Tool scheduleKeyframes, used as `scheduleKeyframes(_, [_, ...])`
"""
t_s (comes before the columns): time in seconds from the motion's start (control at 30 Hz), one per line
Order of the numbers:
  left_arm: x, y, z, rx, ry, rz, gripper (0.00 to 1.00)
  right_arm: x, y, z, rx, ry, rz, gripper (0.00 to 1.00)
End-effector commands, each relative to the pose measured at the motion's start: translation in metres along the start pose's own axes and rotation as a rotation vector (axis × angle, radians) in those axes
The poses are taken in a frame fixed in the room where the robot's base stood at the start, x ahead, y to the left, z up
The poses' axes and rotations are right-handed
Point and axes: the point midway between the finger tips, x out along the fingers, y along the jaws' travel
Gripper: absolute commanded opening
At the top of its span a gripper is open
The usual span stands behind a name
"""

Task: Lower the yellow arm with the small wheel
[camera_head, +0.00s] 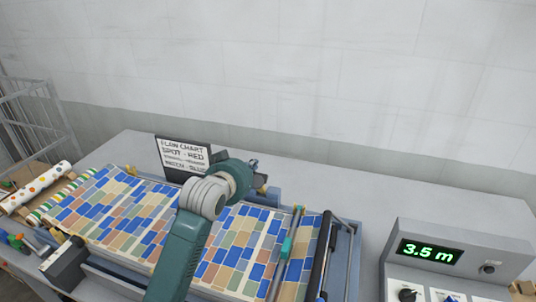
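My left arm reaches up from the bottom edge over the patterned sheet, and its wrist bends to the right. My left gripper (254,165) is a small dark shape at the end of the wrist, at the back edge of the press. Its fingers are mostly hidden by the wrist, and I cannot tell whether they are open or touch anything. A small yellow piece (262,190) shows just below it. It may be part of the yellow arm, but no small wheel can be made out. My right gripper is not in view.
A patterned sheet (130,212) covers the press bed. A sign (183,153) stands behind it. A teal slider (287,247) sits on a rail at the right. A control box (455,250) reads 3.5 m. Rolls (37,187) lie at the left. The grey table behind is clear.

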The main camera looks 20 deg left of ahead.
Motion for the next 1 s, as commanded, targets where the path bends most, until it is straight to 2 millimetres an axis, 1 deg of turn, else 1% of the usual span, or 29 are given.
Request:
scheduleKeyframes(0.3, [0.000,0.000,0.000,0.000,0.000,0.000,0.00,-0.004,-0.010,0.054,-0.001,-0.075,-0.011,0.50])
scheduleKeyframes(0.4, [0.000,0.000,0.000,0.000,0.000,0.000,0.00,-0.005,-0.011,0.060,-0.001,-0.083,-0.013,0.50])
scheduleKeyframes(0.53, [0.004,0.000,-0.001,0.000,-0.001,0.000,0.00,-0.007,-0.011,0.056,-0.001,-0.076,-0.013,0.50])
scheduleKeyframes(0.67, [0.019,0.000,-0.002,-0.001,-0.002,0.000,0.00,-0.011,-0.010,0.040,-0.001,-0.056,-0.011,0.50])
scheduleKeyframes(0.8, [0.044,0.000,-0.003,-0.002,-0.003,0.000,0.00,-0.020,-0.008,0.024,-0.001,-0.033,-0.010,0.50])
scheduleKeyframes(1.0, [0.079,0.000,-0.002,0.000,-0.003,0.000,0.00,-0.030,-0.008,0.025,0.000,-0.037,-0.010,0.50])
